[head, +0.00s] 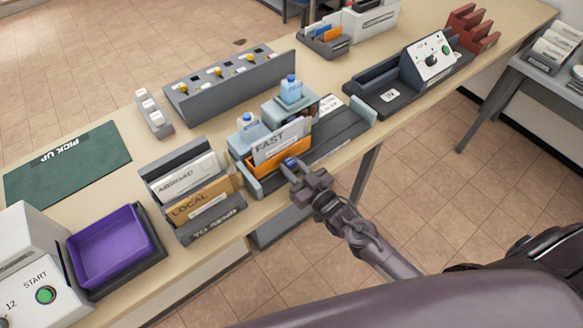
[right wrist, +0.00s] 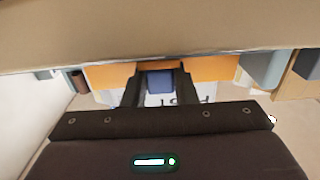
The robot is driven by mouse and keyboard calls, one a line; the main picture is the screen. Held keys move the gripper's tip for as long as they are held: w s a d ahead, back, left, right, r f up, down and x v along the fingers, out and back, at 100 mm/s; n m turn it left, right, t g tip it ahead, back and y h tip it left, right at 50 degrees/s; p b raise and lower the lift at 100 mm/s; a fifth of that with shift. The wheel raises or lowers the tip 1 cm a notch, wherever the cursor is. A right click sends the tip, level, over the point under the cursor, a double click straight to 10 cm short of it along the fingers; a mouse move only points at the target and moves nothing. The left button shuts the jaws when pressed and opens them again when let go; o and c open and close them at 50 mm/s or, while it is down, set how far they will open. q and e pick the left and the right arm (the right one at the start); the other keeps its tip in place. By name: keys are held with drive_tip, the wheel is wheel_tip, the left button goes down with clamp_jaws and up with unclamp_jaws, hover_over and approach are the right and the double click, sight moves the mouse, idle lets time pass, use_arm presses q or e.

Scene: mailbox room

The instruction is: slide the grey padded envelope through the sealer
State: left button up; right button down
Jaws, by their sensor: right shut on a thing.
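My right gripper (head: 292,166) is at the front edge of the table, shut on a small blue block at the front of an orange holder (head: 272,166). The blue block (right wrist: 160,82) also shows between the fingers in the right wrist view. A pale grey card marked FAST (head: 277,143) stands upright in the holder. A dark grey machine with a slot, an IN label, a knob and a green button, which looks like the sealer (head: 390,95), stands to the right. I cannot make out a grey padded envelope for certain. My left gripper is not in view.
A TO SEND rack (head: 212,229) with ABROAD and LOCAL cards stands left of the holder. A purple tray (head: 110,248) and a START box (head: 35,270) are at the left. A red rack (head: 472,28) is at the far right.

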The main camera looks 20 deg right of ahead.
sight(350, 137)
drive_tip(key=w+d+b, duration=0.2)
drive_tip(key=d, duration=0.4)
drive_tip(key=w+d+b, duration=0.1)
drive_tip(key=w+d, duration=0.1)
drive_tip(key=d, duration=0.4)
drive_tip(key=w+d+b, duration=0.2)
drive_tip(key=d, duration=0.4)
drive_tip(key=shift+w+d+f+b, duration=0.1)
drive_tip(key=shift+w+d+b, duration=0.25)
drive_tip(key=shift+w+d, duration=0.05)
drive_tip(key=shift+w+d+r, duration=0.2)
drive_tip(key=shift+d, duration=0.45)
drive_tip(key=c, duration=1.5)
unclamp_jaws()
drive_tip(key=o, duration=0.3)
drive_tip(key=shift+d+f, duration=0.1)
drive_tip(key=shift+o, duration=0.2)
drive_tip(key=shift+s+d+f+b, duration=0.1)
drive_tip(key=shift+s+b, duration=0.2)
drive_tip(key=shift+s, duration=0.1)
drive_tip(key=v, duration=0.7)
drive_tip(key=shift+b, duration=0.4)
